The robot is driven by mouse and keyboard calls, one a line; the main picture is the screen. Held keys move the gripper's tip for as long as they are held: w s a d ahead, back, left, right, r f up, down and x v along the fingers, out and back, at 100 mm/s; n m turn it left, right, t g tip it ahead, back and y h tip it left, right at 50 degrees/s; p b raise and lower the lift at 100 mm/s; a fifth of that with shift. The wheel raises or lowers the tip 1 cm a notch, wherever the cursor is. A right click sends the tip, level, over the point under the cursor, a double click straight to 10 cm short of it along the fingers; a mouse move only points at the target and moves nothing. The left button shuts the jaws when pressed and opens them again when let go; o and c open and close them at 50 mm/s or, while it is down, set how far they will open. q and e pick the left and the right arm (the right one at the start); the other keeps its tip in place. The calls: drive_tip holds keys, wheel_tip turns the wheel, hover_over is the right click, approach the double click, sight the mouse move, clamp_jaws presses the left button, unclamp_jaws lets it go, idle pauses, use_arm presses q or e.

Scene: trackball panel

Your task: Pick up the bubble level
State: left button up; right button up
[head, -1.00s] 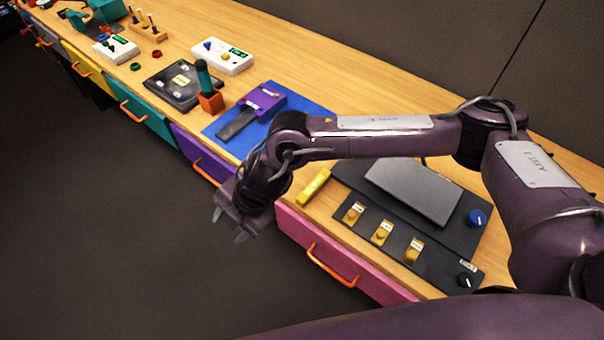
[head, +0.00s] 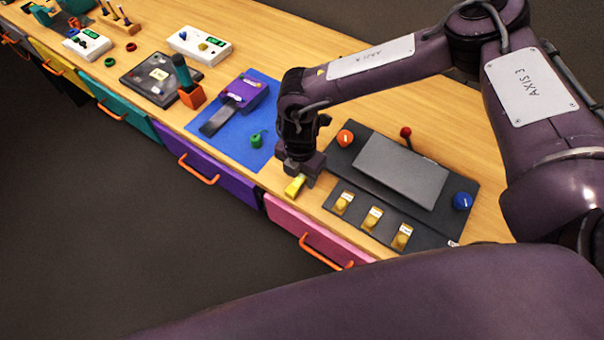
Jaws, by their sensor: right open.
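The bubble level, a small yellow bar (head: 294,187), lies on the wooden bench top near its front edge, left of the black control panel. My right gripper (head: 299,178) points down over its far end, with the jaws open around or just above the bar. The gripper hides the far part of the level, and I cannot tell whether the fingers touch it. My left gripper is not in view.
The black panel (head: 331,172) with yellow switches, an orange knob (head: 346,138), a red-tipped lever (head: 406,132) and a blue knob (head: 462,201) stands close on the right. A blue mat (head: 225,135) with a purple device (head: 245,92) and small green item (head: 257,139) is on the left.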

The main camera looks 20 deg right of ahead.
drive_tip(key=shift+f, duration=0.55)
clamp_jaws()
drive_tip(key=shift+r, duration=0.1)
